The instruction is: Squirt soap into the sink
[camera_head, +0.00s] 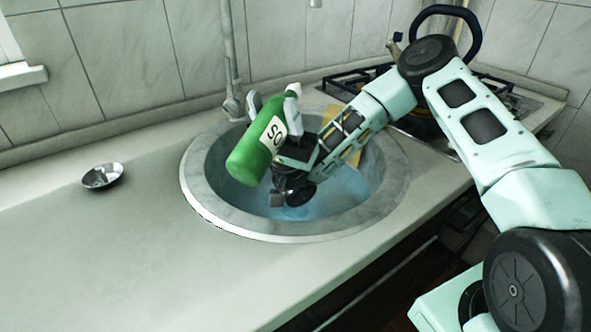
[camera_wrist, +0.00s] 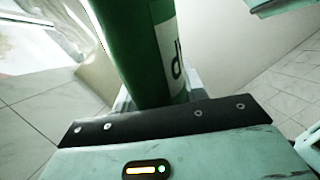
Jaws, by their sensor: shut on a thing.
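A green soap bottle (camera_head: 250,152) with a white label and white top is tilted over the round sink (camera_head: 200,196), its top toward the upper right and its base toward the lower left. My gripper (camera_head: 275,120) is shut on the bottle and holds it above the basin. The bottle also fills the upper middle of the wrist view (camera_wrist: 138,45), with part of its label showing. The fingertips are mostly hidden in the wrist view. The basin holds bluish water (camera_head: 345,190). I cannot see any soap coming out.
A small metal bowl (camera_head: 103,177) stands on the counter (camera_head: 110,250) left of the sink. A faucet pipe (camera_head: 232,100) rises behind the sink. A stove (camera_head: 415,122) is at the right behind my arm. The counter's left part is mostly clear.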

